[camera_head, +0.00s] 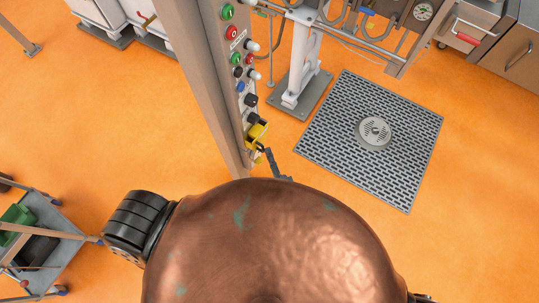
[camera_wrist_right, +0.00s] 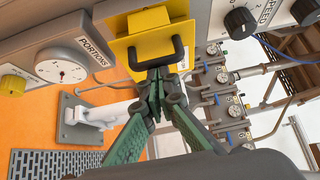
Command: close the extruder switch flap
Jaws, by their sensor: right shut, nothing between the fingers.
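The yellow switch flap (camera_head: 258,131) juts from the lower part of the control post in the head view; its exact angle is hard to tell. In the right wrist view the yellow flap (camera_wrist_right: 121,47) fills the top middle, with a black U-shaped handle (camera_wrist_right: 178,47) across it. My right gripper (camera_wrist_right: 160,74) has green fingers that are shut and empty, with the tips at the handle. I cannot tell whether they touch it. In the head view the right gripper (camera_head: 263,150) shows small and dark just below the flap. My left gripper is out of view.
The control post (camera_head: 195,70) carries several buttons and knobs above the flap. A PORTIONS dial (camera_wrist_right: 61,71) and black knobs (camera_wrist_right: 240,22) flank the flap. A floor grate (camera_head: 334,145) lies to the right. A trolley (camera_head: 58,262) stands at lower left. Orange floor between is clear.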

